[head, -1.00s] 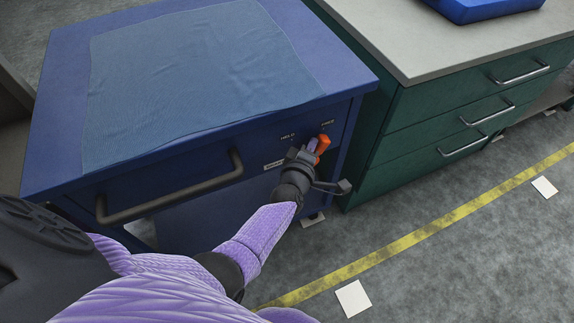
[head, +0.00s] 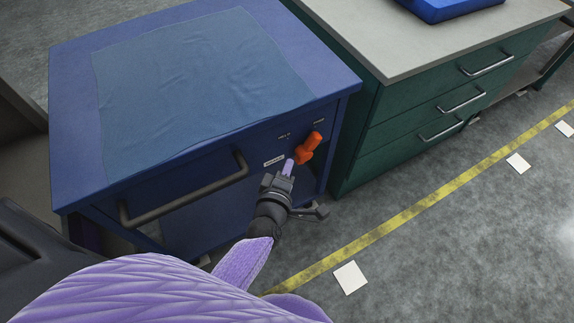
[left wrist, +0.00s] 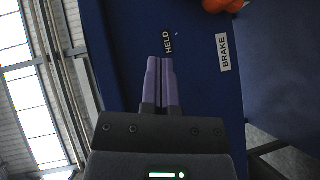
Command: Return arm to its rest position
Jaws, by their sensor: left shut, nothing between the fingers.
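My left arm (head: 240,262) reaches in from the lower left in the head view. My left gripper (head: 288,167) is in front of the blue cabinet's front panel, just left of and below the orange lever (head: 309,147). Its purple fingers are together and empty. In the left wrist view the closed fingers (left wrist: 160,62) point at the blue panel, and the orange lever (left wrist: 225,4) shows at the top edge, apart from them. The label HELD (left wrist: 167,42) is just above the fingertips, and the label BRAKE (left wrist: 223,52) is to the right. My right gripper is not seen.
The blue cabinet (head: 70,150) has a cloth (head: 200,80) on top and a dark bar handle (head: 185,200) in front. A green drawer cabinet (head: 390,130) stands right of it, with a blue object (head: 450,8) on top.

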